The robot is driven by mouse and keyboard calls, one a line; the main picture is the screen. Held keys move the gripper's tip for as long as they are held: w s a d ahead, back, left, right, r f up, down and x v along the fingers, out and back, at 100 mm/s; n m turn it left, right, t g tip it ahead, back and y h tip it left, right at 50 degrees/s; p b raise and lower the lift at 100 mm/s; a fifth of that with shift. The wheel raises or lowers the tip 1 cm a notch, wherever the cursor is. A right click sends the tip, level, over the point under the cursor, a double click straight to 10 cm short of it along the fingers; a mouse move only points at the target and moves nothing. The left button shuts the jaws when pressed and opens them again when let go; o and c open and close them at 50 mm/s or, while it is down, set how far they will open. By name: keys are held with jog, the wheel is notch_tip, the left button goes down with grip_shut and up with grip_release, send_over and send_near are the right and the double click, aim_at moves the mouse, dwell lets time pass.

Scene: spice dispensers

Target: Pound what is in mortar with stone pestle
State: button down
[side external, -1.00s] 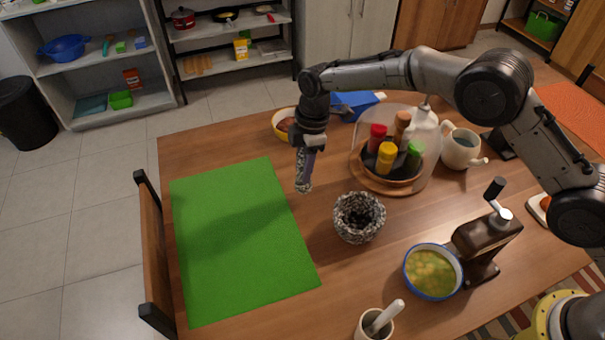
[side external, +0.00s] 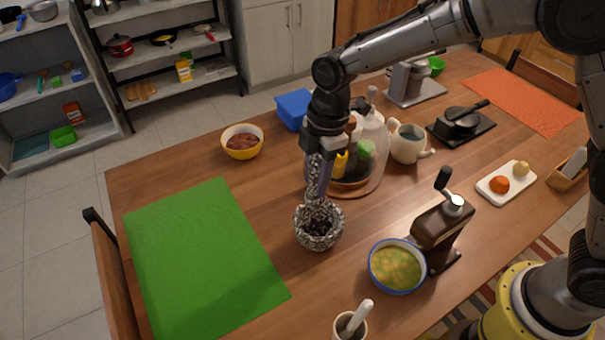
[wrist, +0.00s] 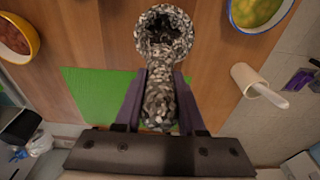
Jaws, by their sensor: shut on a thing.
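The speckled grey stone mortar (side external: 318,240) stands on the wooden table, right of the green mat. Dark bits show inside it; it also appears at the top of the wrist view (wrist: 184,48). My gripper (side external: 322,190) is shut on the matching speckled stone pestle (side external: 313,178), with its purple fingers on either side. The pestle points down, with its lower end at the mortar's opening. In the wrist view the pestle (wrist: 159,100) lies between the fingers. I cannot tell whether its tip touches the contents.
A spice carousel under a clear dome (side external: 376,165) stands close behind my gripper. A soup bowl (side external: 397,268) and pepper mill (side external: 438,235) stand right of the mortar. A smaller white mortar with pestle (side external: 350,325) is in front. The green mat (side external: 205,260) is bare.

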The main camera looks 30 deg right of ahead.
aim_at(323, 201)
jog(key=shift+s+d+f, duration=0.25)
jog(key=shift+s+d, duration=0.05)
jog(key=shift+d, duration=0.15)
jog(key=shift+f, duration=3.5)
jog(key=shift+f, duration=1.55)
jog(key=shift+r, duration=0.1)
jog(key=shift+d+r, duration=0.15)
jog(key=shift+r, duration=0.6)
jog(key=shift+d+r, duration=0.15)
jog(key=shift+r, duration=0.55)
